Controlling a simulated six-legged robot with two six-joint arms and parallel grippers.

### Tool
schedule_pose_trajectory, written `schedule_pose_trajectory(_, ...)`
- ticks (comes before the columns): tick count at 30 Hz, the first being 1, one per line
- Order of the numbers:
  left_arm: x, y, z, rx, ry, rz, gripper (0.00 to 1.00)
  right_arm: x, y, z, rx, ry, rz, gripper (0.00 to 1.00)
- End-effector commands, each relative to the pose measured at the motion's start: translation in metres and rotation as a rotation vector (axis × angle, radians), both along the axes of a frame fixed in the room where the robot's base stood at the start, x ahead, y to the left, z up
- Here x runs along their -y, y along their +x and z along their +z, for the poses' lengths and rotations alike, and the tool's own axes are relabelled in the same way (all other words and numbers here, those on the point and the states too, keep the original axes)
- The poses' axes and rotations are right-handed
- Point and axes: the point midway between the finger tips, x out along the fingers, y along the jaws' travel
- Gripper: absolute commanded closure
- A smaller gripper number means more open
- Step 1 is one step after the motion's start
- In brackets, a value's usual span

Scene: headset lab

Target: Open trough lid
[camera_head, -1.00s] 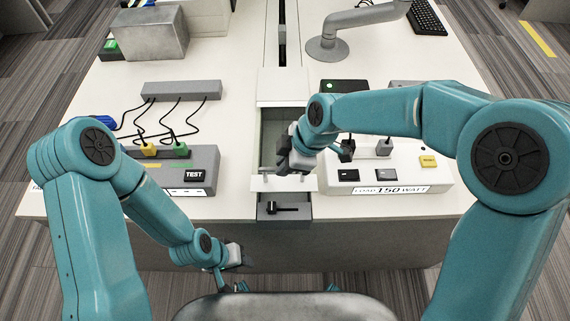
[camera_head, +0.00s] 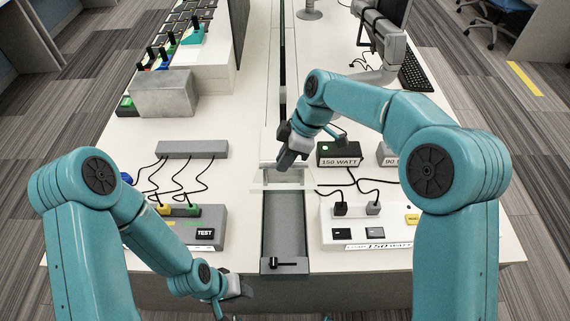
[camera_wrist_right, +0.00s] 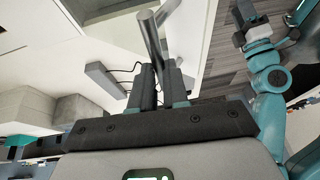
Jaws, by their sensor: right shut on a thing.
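The trough (camera_head: 286,225) is a long grey channel running down the middle of the white table. Its near part is uncovered, with a black lever at its front end. The white lid (camera_head: 300,186) lies across the channel farther back. My right gripper (camera_head: 285,163) is above the lid, shut on its handle; the fingers hide the grip in the head view. In the right wrist view a grey metal handle bar (camera_wrist_right: 152,42) sits at the dark fingers (camera_wrist_right: 165,82). My left gripper (camera_head: 236,291) hangs low at the table's front edge, apart from the trough; its jaws are unclear.
A dark test box (camera_head: 203,232) with cables stands left of the trough. A white load box (camera_head: 365,228) with plugs stands right of it. A black 150 watt block (camera_head: 339,155) is close right of my right gripper. A metal box (camera_head: 165,94) is farther back left.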

Motion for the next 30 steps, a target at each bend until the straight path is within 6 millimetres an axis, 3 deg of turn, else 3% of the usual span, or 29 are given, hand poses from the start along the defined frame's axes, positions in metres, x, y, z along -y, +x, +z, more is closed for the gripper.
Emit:
schedule_pose_trajectory(13,0.0000,0.0000,0.0003,0.000,0.000,0.000,0.57,0.0028,0.0053,-0.0063,0.006,-0.007,-0.004,1.00)
schedule_pose_trajectory(14,0.0000,0.0000,0.0003,0.000,0.000,0.000,0.57,0.0028,0.0054,-0.0063,0.006,-0.007,-0.004,0.82)
schedule_pose_trajectory(16,0.0000,-0.0001,0.0004,0.000,0.000,0.000,0.57,0.0026,0.0055,-0.0061,0.006,-0.007,-0.004,0.60)
schedule_pose_trajectory(30,0.0000,-0.0001,0.0006,0.000,0.000,0.000,0.57,0.0021,0.0059,0.0010,0.006,-0.003,-0.002,0.60)
